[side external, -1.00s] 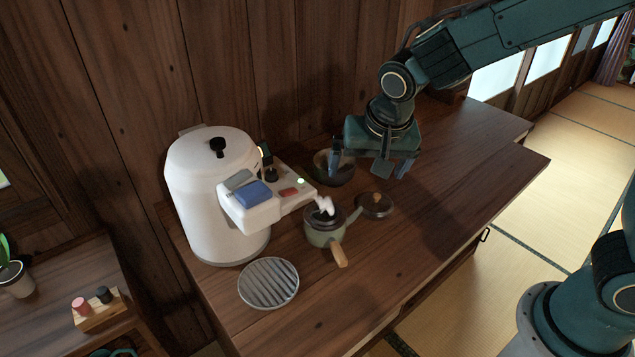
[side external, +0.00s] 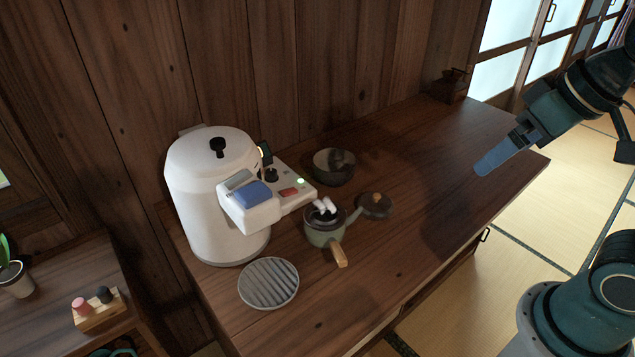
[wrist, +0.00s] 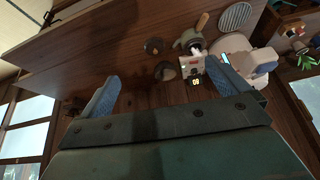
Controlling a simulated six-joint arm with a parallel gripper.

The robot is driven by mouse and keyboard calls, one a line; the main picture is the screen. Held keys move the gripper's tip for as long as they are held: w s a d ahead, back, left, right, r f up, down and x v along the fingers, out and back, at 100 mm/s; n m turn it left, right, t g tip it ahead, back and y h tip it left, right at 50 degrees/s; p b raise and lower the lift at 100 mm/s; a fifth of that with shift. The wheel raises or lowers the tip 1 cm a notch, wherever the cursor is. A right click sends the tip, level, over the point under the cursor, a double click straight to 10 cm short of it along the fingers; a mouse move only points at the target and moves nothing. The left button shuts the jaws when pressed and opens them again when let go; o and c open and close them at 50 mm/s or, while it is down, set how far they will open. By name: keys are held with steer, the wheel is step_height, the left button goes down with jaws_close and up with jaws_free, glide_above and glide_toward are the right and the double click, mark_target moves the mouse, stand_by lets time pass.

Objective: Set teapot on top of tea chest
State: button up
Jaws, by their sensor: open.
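The teapot (side external: 320,234), small and grey-green with a wooden side handle, stands upright on the dark wooden cabinet (side external: 400,265) below the dispenser's spout. Whitish steam shows at its open top; a round dark lid with a wooden knob (side external: 375,205) lies beside it. The teapot also shows in the wrist view (wrist: 187,40). I cannot tell which piece of furniture is the tea chest. My gripper (side external: 488,162) is raised near the cabinet's right end, well away from the teapot. In the wrist view my gripper (wrist: 165,85) is open and empty, its blue fingers apart.
A white water dispenser (side external: 215,190) stands left of the teapot. A dark bowl (side external: 334,168) sits behind it, and a round slatted trivet (side external: 268,283) in front. A small dark wooden object (side external: 449,85) stands at the back right. The cabinet's right half is clear.

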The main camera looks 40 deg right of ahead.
steer(key=shift+s+d+n, duration=0.15)
steer(key=shift+s+n, duration=0.25)
steer(key=shift+s, duration=0.75)
